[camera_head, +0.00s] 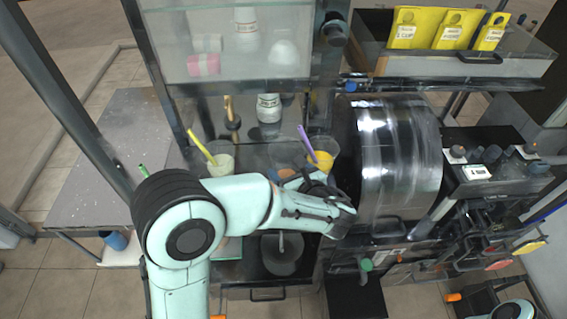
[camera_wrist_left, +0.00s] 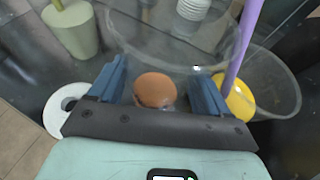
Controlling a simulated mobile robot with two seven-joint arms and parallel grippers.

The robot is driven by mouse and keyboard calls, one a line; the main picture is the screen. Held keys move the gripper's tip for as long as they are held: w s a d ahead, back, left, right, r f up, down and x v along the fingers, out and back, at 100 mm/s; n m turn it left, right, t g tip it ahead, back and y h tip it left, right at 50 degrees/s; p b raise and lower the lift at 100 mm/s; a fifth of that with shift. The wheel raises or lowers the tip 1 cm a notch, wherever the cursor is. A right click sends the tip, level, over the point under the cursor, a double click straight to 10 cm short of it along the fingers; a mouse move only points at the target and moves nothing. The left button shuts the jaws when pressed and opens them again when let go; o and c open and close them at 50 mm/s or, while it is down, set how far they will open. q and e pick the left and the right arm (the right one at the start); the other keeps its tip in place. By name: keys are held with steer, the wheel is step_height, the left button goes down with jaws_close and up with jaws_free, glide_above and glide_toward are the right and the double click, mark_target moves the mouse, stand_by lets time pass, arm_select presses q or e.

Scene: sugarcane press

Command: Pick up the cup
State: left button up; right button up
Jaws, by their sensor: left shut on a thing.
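My left gripper (camera_wrist_left: 158,88) has its two blue fingers on either side of a clear cup (camera_wrist_left: 150,48) and is shut on it. A brown-orange round thing (camera_wrist_left: 155,90) shows between the fingers, apparently in or behind the clear wall. In the head view my left arm reaches right across the counter, and the gripper (camera_head: 308,182) is at the cups, partly hiding the held cup (camera_head: 283,157). Right beside it stands another clear cup (camera_wrist_left: 275,82) with yellow contents and a purple straw (camera_head: 307,143). My right gripper does not show.
A cup with a yellow straw (camera_head: 222,163) stands to the left. A white bottle (camera_head: 268,108) is behind. The big metal press drum (camera_head: 395,155) stands close on the right. A glass-fronted cabinet (camera_head: 180,60) rises behind the counter. A grey table (camera_head: 85,165) is at left.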

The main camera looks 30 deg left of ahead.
arm_select(q)
steer(key=s+d+b, duration=0.1)
steer(key=s+d, duration=0.7)
steer(key=d, duration=0.3)
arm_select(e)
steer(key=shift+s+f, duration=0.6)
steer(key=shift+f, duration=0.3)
